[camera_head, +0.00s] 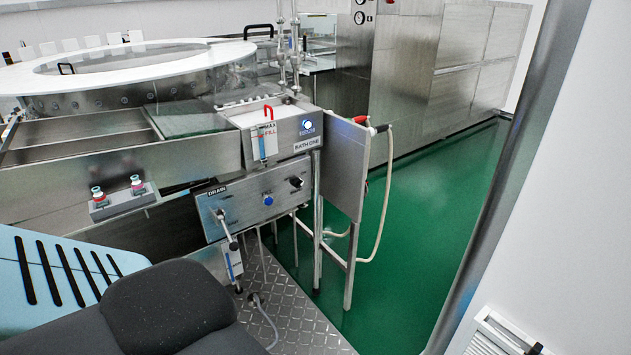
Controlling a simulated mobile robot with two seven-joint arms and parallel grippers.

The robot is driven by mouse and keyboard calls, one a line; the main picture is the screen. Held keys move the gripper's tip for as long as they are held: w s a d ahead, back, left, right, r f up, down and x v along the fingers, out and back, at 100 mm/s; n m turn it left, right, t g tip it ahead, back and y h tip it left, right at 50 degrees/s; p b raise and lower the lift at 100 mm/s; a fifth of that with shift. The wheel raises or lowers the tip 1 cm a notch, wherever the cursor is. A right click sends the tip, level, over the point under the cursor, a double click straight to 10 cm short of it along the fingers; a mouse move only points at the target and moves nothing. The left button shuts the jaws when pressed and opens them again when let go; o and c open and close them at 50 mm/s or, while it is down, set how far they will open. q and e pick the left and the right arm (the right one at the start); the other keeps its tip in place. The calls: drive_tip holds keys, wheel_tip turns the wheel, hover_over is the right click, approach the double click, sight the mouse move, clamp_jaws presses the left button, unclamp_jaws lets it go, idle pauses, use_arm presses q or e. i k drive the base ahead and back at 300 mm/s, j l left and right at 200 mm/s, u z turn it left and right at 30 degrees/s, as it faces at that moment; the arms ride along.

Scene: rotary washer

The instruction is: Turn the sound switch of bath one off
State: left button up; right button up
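The bath one unit is a steel box labelled BATH ONE (306,143) at the centre of the head view. A round, blue-lit control (307,125) with a small blue label sits on its front. A lower steel panel (235,205) marked DRAIN carries a black knob (296,182), a blue button (268,200) and a lever handle (228,230). The small lettering is too small to read, so I cannot tell which control is the sound switch or how it is set. Neither of my grippers is in view.
A steel side plate (346,165) and hose (387,195) stand right of the panels. A large round washer lid (130,65) lies behind. Green floor (420,220) is open at right.

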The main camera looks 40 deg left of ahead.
sight(297, 183)
drive_tip(key=i+j+z, duration=0.1)
drive_tip(key=j, duration=0.7)
drive_tip(key=i+j+z, duration=0.1)
drive_tip(key=j, duration=0.65)
